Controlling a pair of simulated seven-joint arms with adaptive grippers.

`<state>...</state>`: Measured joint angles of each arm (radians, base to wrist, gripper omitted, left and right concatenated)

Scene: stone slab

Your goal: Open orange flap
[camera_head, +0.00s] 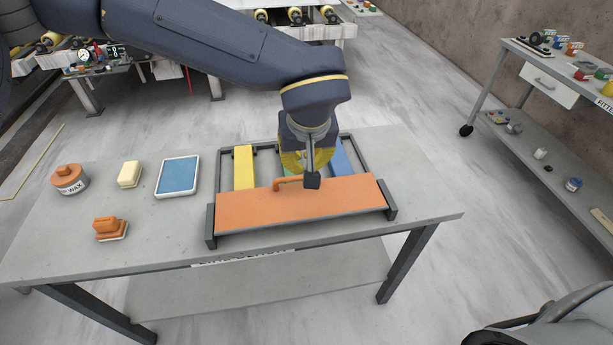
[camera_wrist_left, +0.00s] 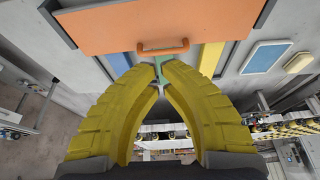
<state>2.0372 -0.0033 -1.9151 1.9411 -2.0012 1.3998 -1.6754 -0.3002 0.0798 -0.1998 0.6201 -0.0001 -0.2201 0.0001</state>
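The orange flap (camera_head: 300,206) is a wide panel lying across the near side of a grey-framed box on the stone slab. It also shows in the left wrist view (camera_wrist_left: 175,20). Its orange bar handle (camera_head: 285,184) is near the far edge and shows whole in the left wrist view (camera_wrist_left: 163,48). My left gripper (camera_wrist_left: 158,76) has yellow fingers whose tips come together just short of the handle, with nothing visible held. In the head view the left gripper (camera_head: 303,162) is above the box's far part, partly hidden by its wrist. My right gripper is not in view.
Yellow (camera_head: 244,168) and blue (camera_head: 341,158) strips lie in the box behind the flap. Left of it are a blue pad (camera_head: 178,175), a pale yellow block (camera_head: 129,174), a wax tin (camera_head: 69,179) and an orange-handled block (camera_head: 110,228). The slab's right end is clear.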

